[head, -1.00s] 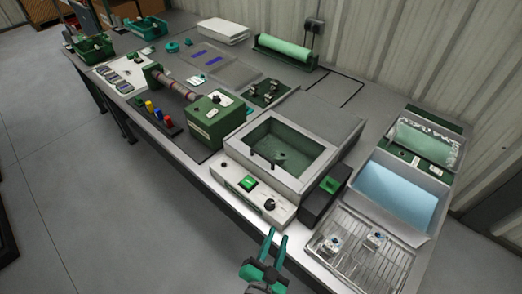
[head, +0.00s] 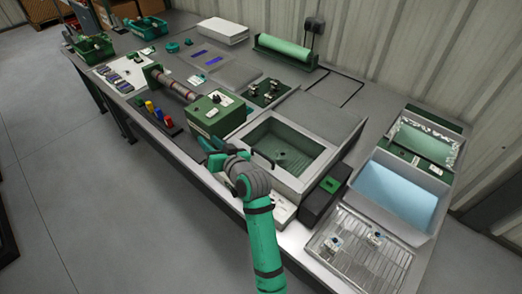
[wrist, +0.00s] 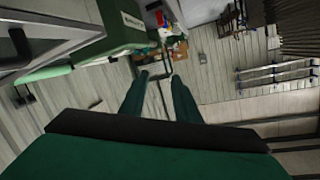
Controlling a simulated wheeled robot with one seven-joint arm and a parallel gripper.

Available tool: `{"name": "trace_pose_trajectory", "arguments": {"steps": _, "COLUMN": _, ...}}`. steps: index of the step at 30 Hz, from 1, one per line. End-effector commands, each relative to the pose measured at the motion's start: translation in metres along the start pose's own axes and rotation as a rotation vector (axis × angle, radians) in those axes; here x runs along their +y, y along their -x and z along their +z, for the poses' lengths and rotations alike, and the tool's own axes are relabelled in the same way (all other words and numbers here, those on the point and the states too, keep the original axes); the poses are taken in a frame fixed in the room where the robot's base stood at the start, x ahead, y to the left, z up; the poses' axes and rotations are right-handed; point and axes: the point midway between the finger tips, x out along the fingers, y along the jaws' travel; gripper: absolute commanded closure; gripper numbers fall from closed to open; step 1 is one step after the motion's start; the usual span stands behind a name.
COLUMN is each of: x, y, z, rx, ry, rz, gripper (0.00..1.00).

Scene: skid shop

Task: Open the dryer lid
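The dryer (head: 290,140) is a pale grey box near the middle of the bench, with a window-like frame on top and a green interior showing through it. A dark bar (head: 263,160) shows at the front left of the window, partly behind my arm. I cannot tell clearly whether the lid is lifted at all. My gripper (head: 210,146) is at the dryer's front left corner, close to the green box, and partly hidden by my own wrist. In the wrist view its two green fingers (wrist: 156,80) stand apart with nothing between them.
The green box (head: 211,114) with a roller stands left of the dryer. A black box (head: 323,198), a wire rack (head: 355,255) and a blue-lined tray (head: 398,195) are at its right. Floor is clear along the bench's front.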

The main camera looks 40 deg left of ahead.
Motion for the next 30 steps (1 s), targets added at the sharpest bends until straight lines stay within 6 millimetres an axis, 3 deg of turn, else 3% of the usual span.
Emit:
{"name": "trace_pose_trajectory", "arguments": {"steps": 7, "x": -0.022, "y": -0.023, "z": -0.005, "rx": -0.250, "ry": 0.177, "rz": -0.081, "gripper": 0.71}}
{"name": "trace_pose_trajectory", "arguments": {"steps": 14, "x": -0.019, "y": -0.022, "z": -0.001, "rx": -0.508, "ry": 0.337, "rz": -0.086, "gripper": 0.71}}
{"name": "trace_pose_trajectory", "arguments": {"steps": 22, "x": 0.020, "y": 0.010, "z": -0.009, "rx": -0.822, "ry": 0.500, "rz": 0.006, "gripper": 0.71}}
{"name": "trace_pose_trajectory", "arguments": {"steps": 30, "x": 0.065, "y": 0.061, "z": -0.042, "rx": -1.124, "ry": 0.622, "rz": 0.169, "gripper": 0.71}}
